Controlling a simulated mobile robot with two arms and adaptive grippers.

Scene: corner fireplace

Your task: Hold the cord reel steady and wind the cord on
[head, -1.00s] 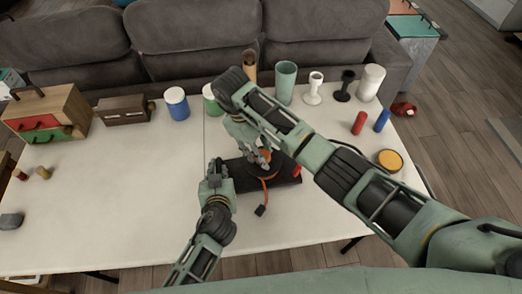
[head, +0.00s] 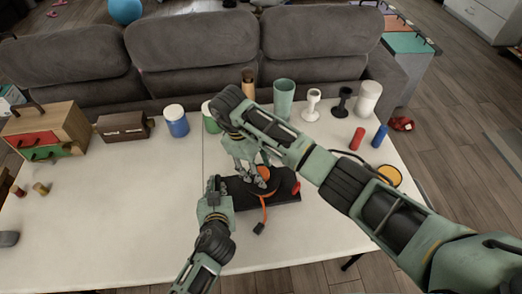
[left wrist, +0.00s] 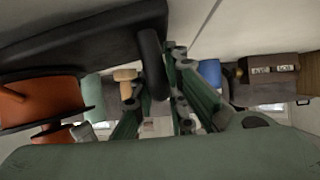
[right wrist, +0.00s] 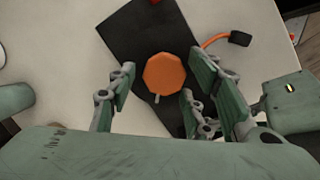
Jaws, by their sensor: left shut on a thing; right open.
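The cord reel has a flat black base (head: 285,196) on the white table and an orange drum (right wrist: 164,73). A small pale peg (right wrist: 157,98) shows at the drum's edge. An orange cord (head: 264,212) runs off the reel to a black plug (head: 259,227) on the table. My left gripper (head: 217,188) is at the base's left end. In the left wrist view it is shut on a dark upright bar (left wrist: 152,62) of the base. My right gripper (right wrist: 155,92) is open above the drum, its fingers apart around the near side; in the head view its arm partly hides the reel.
A red piece (head: 296,187) is at the base's right end. Behind stand a blue can (head: 176,121), a green can (head: 209,118), a tall green cup (head: 283,98) and several others. A wooden drawer box (head: 45,132) is at the left.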

